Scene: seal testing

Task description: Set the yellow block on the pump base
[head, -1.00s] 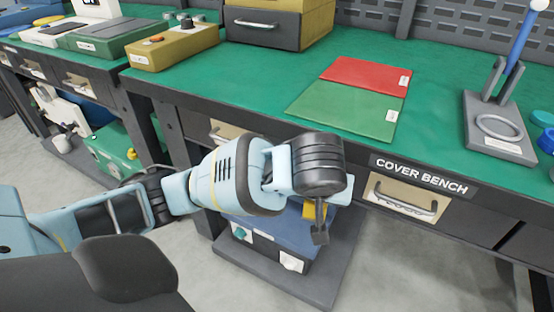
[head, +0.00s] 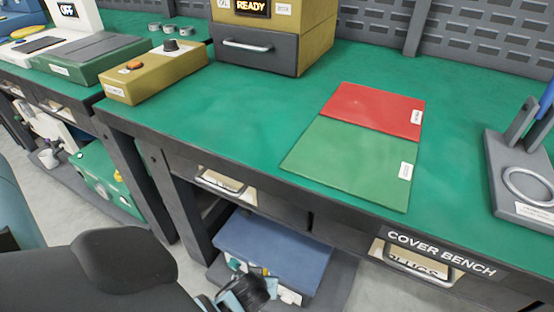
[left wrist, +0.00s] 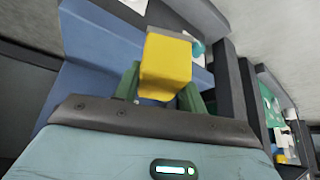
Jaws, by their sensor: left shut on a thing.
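In the left wrist view the yellow block (left wrist: 166,62) sits between the green fingers of my left gripper (left wrist: 160,88), which is shut on it. Behind the block is the blue surface (left wrist: 95,72) of a machine. In the head view the blue machine (head: 272,247) stands low under the bench on a dark base slab (head: 340,275); I cannot tell for sure that it is the pump. My left wrist shows at the bottom edge in front of it, and the fingers and block are hidden there. My right gripper is out of view.
The green-topped cover bench (head: 240,110) overhangs the blue machine, with a bench leg (head: 180,195) to its left. A green machine (head: 105,178) stands further left. A red and green mat (head: 345,160) lies on the bench. A grey stand (head: 520,180) is at right.

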